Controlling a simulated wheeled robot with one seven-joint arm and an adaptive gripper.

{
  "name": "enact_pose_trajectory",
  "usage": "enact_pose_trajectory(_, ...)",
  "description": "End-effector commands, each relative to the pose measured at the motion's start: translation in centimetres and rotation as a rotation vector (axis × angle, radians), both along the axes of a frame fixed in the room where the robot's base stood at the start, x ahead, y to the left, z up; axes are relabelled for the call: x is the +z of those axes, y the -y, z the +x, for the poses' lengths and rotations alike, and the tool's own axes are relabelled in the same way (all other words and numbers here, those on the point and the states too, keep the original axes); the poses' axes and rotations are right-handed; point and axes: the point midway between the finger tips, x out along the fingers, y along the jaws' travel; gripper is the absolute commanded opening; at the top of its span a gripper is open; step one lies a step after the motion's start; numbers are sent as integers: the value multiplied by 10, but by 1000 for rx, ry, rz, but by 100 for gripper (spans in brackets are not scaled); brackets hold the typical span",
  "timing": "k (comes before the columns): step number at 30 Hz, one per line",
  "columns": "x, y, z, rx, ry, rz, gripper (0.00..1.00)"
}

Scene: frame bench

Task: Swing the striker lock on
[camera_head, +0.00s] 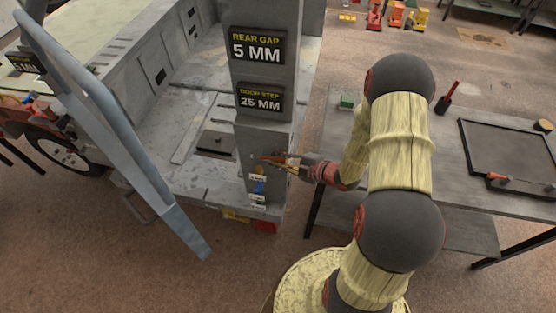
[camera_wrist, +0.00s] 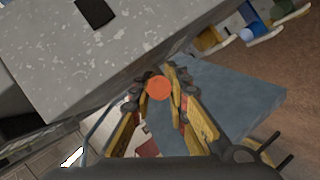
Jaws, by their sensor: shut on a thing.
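The grey upright pillar (camera_head: 255,135) of the frame stands left of my arm. In the head view my gripper (camera_head: 272,160) reaches the pillar's right side, below the two gap signs. In the wrist view a round orange knob-like piece (camera_wrist: 158,88) sits between the fingers of my gripper (camera_wrist: 157,79), which are closed around it. I take this piece for the handle of the striker lock; the fingers hide its sides. In the head view the lock is too small and too covered to tell its angle. Small labels and a blue piece (camera_head: 259,187) sit lower on the pillar.
Signs read "REAR GAP 5 MM" (camera_head: 257,46) and "DOOR STEP 25 MM" (camera_head: 259,98). A grey door frame (camera_head: 120,140) slants at the left. A workbench (camera_head: 445,165) with a dark tray (camera_head: 510,148) stands at the right. Floor is open at the lower left.

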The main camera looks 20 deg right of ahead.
Motion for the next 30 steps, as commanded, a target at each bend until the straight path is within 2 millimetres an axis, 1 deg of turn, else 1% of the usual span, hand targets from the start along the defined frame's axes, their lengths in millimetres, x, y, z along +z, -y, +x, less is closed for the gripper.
enact_pose_trajectory(1, -3, 0, -2, -2, -8, 1, 0)
enact_pose_trajectory(7, -4, 0, -2, -2, -10, 0, 0)
enact_pose_trajectory(8, -4, 0, -2, -2, -10, 0, 17)
enact_pose_trajectory(12, -3, 0, -2, -2, -9, 1, 25)
enact_pose_trajectory(23, -1, 2, -3, -2, -5, 0, 25)
enact_pose_trajectory(26, 3, 7, -9, -6, -4, -1, 25)
enact_pose_trajectory(30, 11, 19, -26, -7, -4, -1, 25)
